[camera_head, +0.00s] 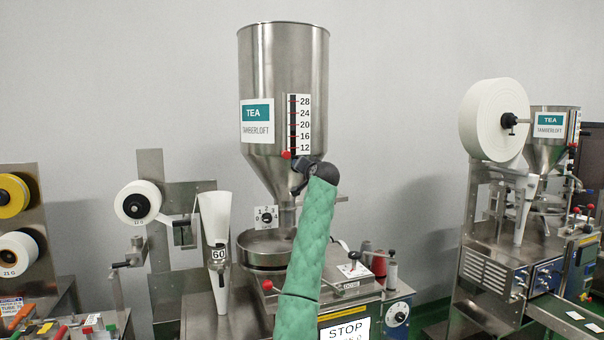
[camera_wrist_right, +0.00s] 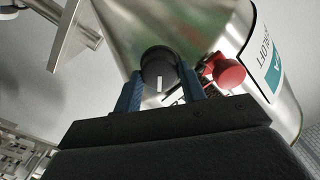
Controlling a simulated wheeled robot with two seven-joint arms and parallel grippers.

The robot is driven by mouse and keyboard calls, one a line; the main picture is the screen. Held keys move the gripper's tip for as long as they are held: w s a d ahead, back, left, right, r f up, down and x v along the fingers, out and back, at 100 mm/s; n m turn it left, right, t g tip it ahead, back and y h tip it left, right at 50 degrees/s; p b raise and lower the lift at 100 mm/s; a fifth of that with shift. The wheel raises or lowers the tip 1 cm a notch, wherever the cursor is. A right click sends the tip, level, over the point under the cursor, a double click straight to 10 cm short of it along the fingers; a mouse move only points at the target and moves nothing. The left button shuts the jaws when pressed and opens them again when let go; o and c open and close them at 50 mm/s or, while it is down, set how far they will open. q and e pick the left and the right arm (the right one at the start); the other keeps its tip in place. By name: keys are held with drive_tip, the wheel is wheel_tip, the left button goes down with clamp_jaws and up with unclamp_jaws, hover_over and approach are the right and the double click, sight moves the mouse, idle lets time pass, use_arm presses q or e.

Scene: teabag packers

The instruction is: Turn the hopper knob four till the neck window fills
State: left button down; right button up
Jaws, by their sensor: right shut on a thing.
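The steel hopper (camera_head: 284,75) stands at the middle of the head view, with a TEA label and a level scale on its front; its side also shows in the right wrist view (camera_wrist_right: 190,30). My right gripper (camera_wrist_right: 160,75) is shut on a round black knob (camera_wrist_right: 158,68) with a white mark, one blue finger on each side. In the head view the gripper (camera_head: 300,172) is at the hopper's lower cone, where I cannot make out the held knob. The hopper's neck (camera_head: 287,217) is partly behind my green-sleeved arm; I cannot tell its window's fill. My left gripper is not in view.
A red ball (camera_wrist_right: 229,74) sits just right of the held knob, near the fingers. A small numbered dial (camera_head: 266,217) sits beside the neck above a round steel pan (camera_head: 258,250). A white paper roll (camera_head: 137,202) stands left. A second packer with a large roll (camera_head: 490,120) stands right.

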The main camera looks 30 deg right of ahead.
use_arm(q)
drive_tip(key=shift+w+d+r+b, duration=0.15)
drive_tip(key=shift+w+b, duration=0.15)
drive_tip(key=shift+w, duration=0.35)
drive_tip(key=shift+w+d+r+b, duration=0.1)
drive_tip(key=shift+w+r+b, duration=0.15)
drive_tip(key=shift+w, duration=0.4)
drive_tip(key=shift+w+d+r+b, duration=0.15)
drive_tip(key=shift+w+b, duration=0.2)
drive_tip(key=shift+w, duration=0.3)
use_arm(e)
drive_tip(key=shift+f+m, duration=0.15)
drive_tip(key=shift+m, duration=3.85)
drive_tip(key=o, duration=0.8)
drive_tip(key=shift+o, duration=0.8)
use_arm(q)
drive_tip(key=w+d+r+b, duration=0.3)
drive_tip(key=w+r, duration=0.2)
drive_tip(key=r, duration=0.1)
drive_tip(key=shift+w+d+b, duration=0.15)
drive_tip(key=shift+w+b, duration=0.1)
drive_tip(key=shift+b, duration=0.15)
use_arm(e)
drive_tip(key=v, duration=0.7)
drive_tip(key=shift+s, duration=0.4)
